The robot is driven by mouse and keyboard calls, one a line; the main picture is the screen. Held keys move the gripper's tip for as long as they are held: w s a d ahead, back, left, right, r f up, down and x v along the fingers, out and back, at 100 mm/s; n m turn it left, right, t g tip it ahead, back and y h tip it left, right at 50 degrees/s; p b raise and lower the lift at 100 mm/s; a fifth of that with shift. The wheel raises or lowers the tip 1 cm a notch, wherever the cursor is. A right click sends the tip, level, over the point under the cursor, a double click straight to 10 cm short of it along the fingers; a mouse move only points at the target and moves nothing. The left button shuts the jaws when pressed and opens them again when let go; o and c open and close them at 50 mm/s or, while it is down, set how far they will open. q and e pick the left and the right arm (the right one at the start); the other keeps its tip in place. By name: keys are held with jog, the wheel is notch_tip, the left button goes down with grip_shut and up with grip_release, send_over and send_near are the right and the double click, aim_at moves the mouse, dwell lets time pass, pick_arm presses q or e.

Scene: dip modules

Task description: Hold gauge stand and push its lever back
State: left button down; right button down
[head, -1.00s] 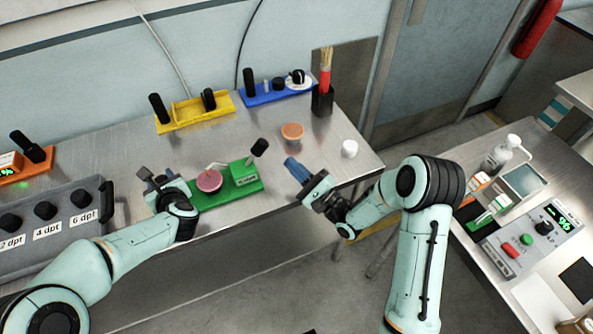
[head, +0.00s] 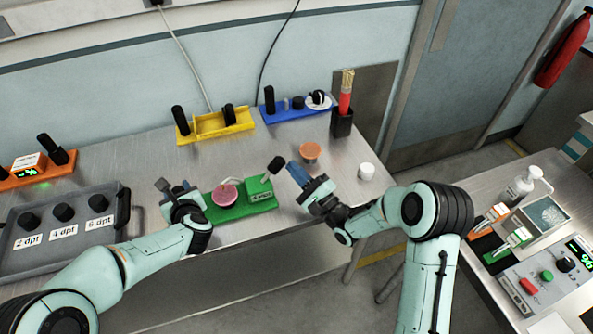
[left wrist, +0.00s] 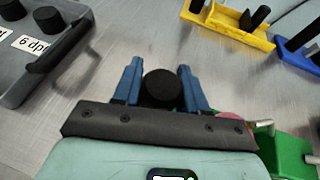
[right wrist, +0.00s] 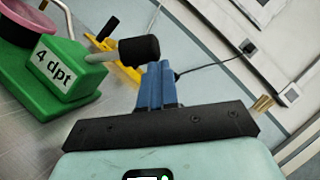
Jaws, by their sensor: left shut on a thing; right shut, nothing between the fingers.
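The green gauge stand (head: 240,209) stands at the table's front edge, with a pink round pad and a "4 dpt" block (right wrist: 57,68). Its lever is a pale rod with a black knob (head: 276,164), which leans up and to the right in the head view. My left gripper (head: 178,190) is shut on the stand's black upright handle (left wrist: 162,87) at its left end. My right gripper (head: 293,172) is shut and empty just right of the knob. In the right wrist view the lever knob (right wrist: 139,50) is right by the blue fingertips (right wrist: 155,70); contact is unclear.
A grey tray (head: 60,265) with several dpt-labelled black knobs lies at the left. Yellow (head: 215,127) and blue (head: 300,110) stands are at the back. An orange cup (head: 310,151), a white cup (head: 366,171) and a brush holder (head: 342,122) stand to the right.

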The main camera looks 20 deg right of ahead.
pick_arm(q)
jog(key=shift+d, duration=0.1)
pick_arm(e)
jog(key=a+r+n+g, duration=0.3)
jog(key=a+r+n, duration=0.1)
jog(key=n, duration=0.3)
jog(key=shift+a+r+g, duration=0.35)
jog(key=shift+a+g, duration=0.05)
jog(key=shift+a, duration=0.25)
jog(key=shift+a+r, duration=0.1)
jog(key=shift+a, duration=0.05)
jog(key=v, duration=1)
jog(key=shift+d, duration=0.3)
jog(key=shift+w, duration=0.1)
